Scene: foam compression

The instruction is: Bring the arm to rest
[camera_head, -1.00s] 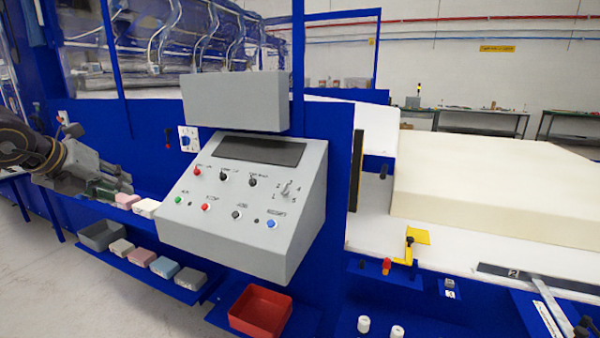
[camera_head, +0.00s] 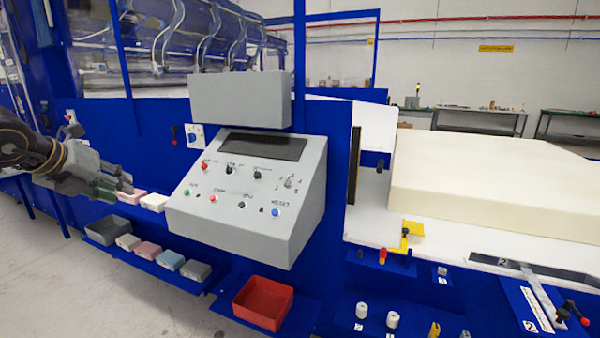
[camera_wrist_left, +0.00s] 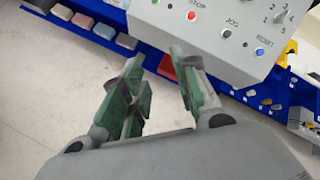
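My left gripper (camera_head: 122,184) is at the left of the head view, left of the control panel and in front of the upper shelf of blocks. In the left wrist view its two green-padded fingers (camera_wrist_left: 160,85) stand apart with nothing between them. The grey control panel (camera_head: 248,205) has coloured buttons, knobs and a dark screen; part of it shows at the top of the left wrist view (camera_wrist_left: 222,42). My right gripper is in neither view.
A large cream foam block (camera_head: 490,180) lies on the white bed at right. A red bin (camera_head: 263,302) sits below the panel. A grey bin (camera_head: 107,231) and several small blocks (camera_head: 148,250) sit on a blue ledge. Grey floor is clear at lower left.

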